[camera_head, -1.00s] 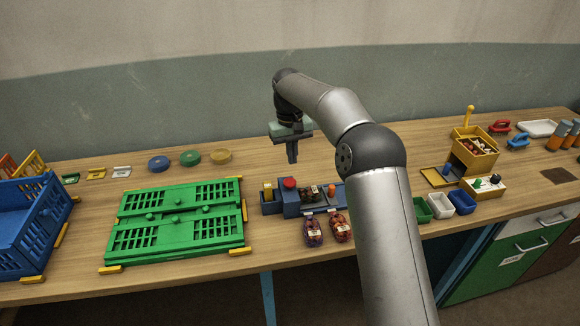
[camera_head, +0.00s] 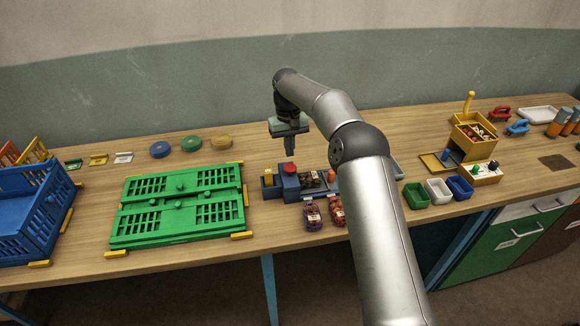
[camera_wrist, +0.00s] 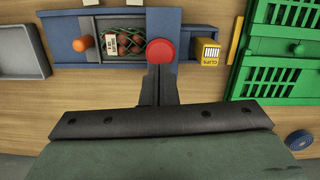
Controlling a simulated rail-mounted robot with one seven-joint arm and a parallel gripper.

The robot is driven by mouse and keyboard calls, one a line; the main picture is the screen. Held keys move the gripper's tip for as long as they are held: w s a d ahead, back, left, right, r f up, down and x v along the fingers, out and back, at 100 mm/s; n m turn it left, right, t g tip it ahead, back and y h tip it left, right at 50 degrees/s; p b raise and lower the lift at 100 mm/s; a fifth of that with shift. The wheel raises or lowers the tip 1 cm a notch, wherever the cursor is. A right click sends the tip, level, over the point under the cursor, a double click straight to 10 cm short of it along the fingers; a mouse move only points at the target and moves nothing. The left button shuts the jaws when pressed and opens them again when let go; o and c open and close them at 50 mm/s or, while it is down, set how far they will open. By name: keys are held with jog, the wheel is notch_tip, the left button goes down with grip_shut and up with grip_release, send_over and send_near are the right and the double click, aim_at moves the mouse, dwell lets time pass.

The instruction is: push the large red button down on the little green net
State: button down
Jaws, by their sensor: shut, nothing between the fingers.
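The large red button (camera_head: 290,168) tops a blue block at the left of a low blue-grey fixture (camera_head: 291,186). It also shows in the wrist view (camera_wrist: 160,52). A small net sack (camera_wrist: 132,42) of brown-red items with green mesh and a white label lies in the fixture beside the button; it also shows in the head view (camera_head: 309,179). My gripper (camera_head: 290,155) is shut and empty, pointing down just above the button. In the wrist view my fingertips (camera_wrist: 159,70) end at the button's near edge. I cannot tell whether they touch it.
An orange knob (camera_wrist: 82,43) stands on the fixture, and a yellow clips box (camera_wrist: 206,52) sits at its other end. Filled net sacks (camera_head: 312,216) lie in front. A green slatted panel (camera_head: 180,205) lies to the left. Small bins (camera_head: 438,190) stand to the right.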

aim_at(290, 167)
jog(key=shift+s+f+b, duration=0.2)
jog(key=shift+f+b, duration=0.9)
jog(key=shift+f, duration=0.65)
